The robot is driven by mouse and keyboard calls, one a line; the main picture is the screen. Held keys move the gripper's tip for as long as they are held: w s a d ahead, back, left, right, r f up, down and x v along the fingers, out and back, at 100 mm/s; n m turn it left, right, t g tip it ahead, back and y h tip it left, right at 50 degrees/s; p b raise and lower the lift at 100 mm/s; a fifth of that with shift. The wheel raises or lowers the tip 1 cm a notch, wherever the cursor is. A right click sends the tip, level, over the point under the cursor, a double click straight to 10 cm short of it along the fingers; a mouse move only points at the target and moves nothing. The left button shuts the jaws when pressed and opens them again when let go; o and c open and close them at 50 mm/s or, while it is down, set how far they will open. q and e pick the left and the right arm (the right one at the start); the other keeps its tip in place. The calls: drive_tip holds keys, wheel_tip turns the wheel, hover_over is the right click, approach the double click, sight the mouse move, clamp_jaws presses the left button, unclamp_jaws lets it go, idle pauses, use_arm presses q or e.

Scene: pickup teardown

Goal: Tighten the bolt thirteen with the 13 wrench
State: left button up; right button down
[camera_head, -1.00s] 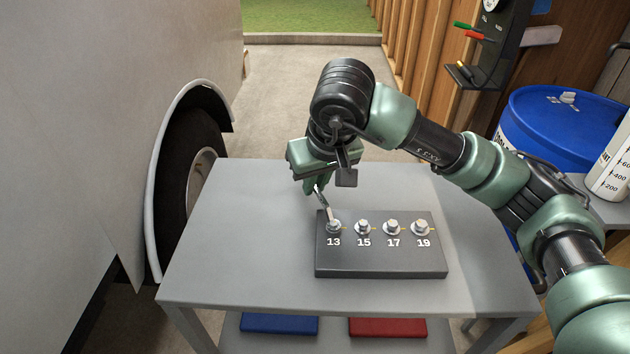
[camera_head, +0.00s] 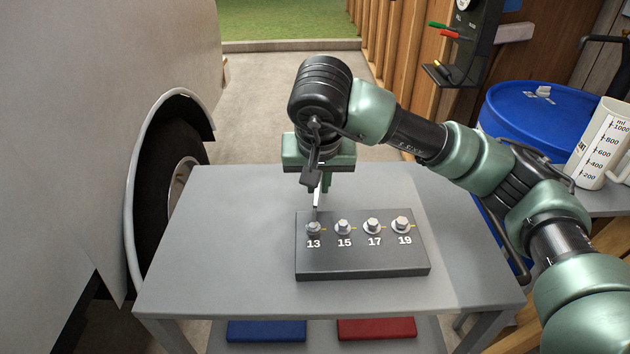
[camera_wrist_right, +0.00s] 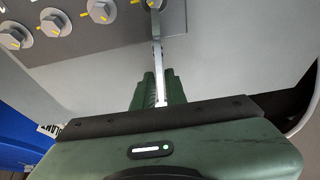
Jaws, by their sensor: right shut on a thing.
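The dark bolt block (camera_head: 362,258) stands on the grey table with a row of bolts marked 13, 15, 17 and 19. Bolt thirteen (camera_head: 313,228) is at the left end of the row. My right gripper (camera_head: 319,184) is above and behind it, shut on the silver wrench (camera_head: 317,197). In the right wrist view the wrench (camera_wrist_right: 158,62) runs from between the green fingers (camera_wrist_right: 160,92) to the end bolt at the top edge. Its far end is at bolt thirteen; whether the jaw sits fully around the head is too small to tell. My left gripper is out of view.
The grey table (camera_head: 210,235) is clear left of the block. A blue tray (camera_head: 266,330) and a red tray (camera_head: 376,328) lie on the lower shelf. A blue drum (camera_head: 535,115) and a white measuring jug (camera_head: 598,150) stand right. A vehicle wheel (camera_head: 170,185) is left.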

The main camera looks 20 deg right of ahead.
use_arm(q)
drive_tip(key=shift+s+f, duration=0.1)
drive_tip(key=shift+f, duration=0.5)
use_arm(e)
drive_tip(key=shift+s+f, duration=0.1)
drive_tip(key=shift+f, duration=0.55)
drive_tip(key=shift+s+d+f+m+g+h, duration=0.15)
drive_tip(key=shift+s+d+m+h, duration=0.1)
drive_tip(key=shift+d+m, duration=0.35)
drive_tip(key=shift+s+d+r+m+g+h, duration=0.15)
drive_tip(key=shift+s+d+m+h, duration=0.15)
drive_tip(key=shift+m, duration=0.4)
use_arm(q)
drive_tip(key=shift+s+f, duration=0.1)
use_arm(e)
drive_tip(key=shift+f, duration=0.1)
drive_tip(key=shift+d+m, duration=0.15)
drive_tip(key=shift+m, duration=0.15)
drive_tip(key=shift+s+d+m+h+p, duration=0.25)
drive_tip(key=shift+s+m+p, duration=0.1)
drive_tip(key=shift+m+p, duration=0.35)
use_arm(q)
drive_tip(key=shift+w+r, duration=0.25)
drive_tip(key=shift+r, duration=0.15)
use_arm(e)
drive_tip(key=shift+s+f+m+g, duration=0.1)
drive_tip(key=shift+f+m+g, duration=0.05)
drive_tip(key=shift+m+g, duration=0.15)
